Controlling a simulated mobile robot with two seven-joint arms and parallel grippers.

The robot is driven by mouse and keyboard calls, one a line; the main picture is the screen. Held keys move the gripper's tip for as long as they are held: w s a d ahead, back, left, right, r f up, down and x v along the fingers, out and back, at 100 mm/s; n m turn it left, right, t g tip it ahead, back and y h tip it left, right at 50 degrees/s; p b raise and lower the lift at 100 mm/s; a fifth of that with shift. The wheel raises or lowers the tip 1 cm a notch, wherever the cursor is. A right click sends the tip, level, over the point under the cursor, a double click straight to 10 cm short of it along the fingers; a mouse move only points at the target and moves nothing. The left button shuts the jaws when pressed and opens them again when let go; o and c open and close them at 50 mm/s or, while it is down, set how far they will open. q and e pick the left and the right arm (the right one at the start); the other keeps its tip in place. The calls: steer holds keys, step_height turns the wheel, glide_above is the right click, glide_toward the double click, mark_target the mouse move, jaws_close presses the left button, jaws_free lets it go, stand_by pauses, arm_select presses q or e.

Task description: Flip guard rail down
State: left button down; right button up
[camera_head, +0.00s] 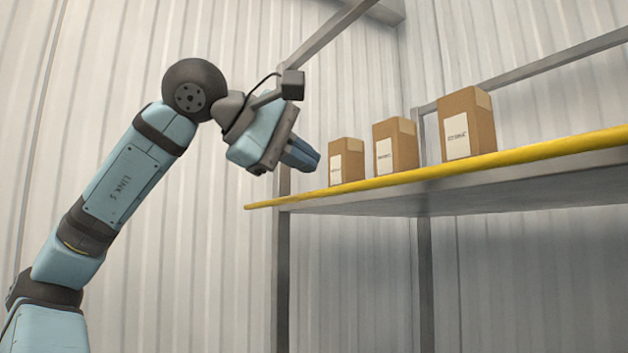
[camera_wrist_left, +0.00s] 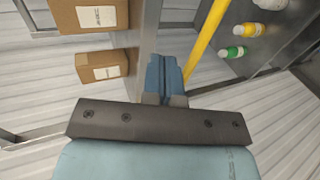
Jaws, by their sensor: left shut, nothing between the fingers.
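The yellow guard rail (camera_head: 440,171) runs along the front edge of the metal shelf (camera_head: 500,194), and its left end sticks out past the shelf post. In the left wrist view the rail (camera_wrist_left: 208,37) passes just right of the fingers. My left gripper (camera_head: 308,160) is shut and empty. It is above the rail's left end, beside the shelf post, and appears apart from the rail. Its closed fingers also show in the left wrist view (camera_wrist_left: 163,70). My right gripper is not in view.
Three cardboard boxes stand on the shelf behind the rail: left (camera_head: 346,162), middle (camera_head: 395,146) and right (camera_head: 467,124). Metal posts (camera_head: 283,270) hold the shelf. Corrugated walls stand behind.

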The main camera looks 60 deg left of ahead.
arm_select(q)
steer(key=f+b, duration=0.1)
steer(key=f+t+b, duration=0.1)
steer(key=b, duration=0.1)
steer(key=f+t+b, duration=0.1)
steer(key=shift+s+d+f, duration=0.15)
steer(key=shift+s, duration=0.15)
steer(key=shift+s, duration=0.1)
stand_by(0.5)
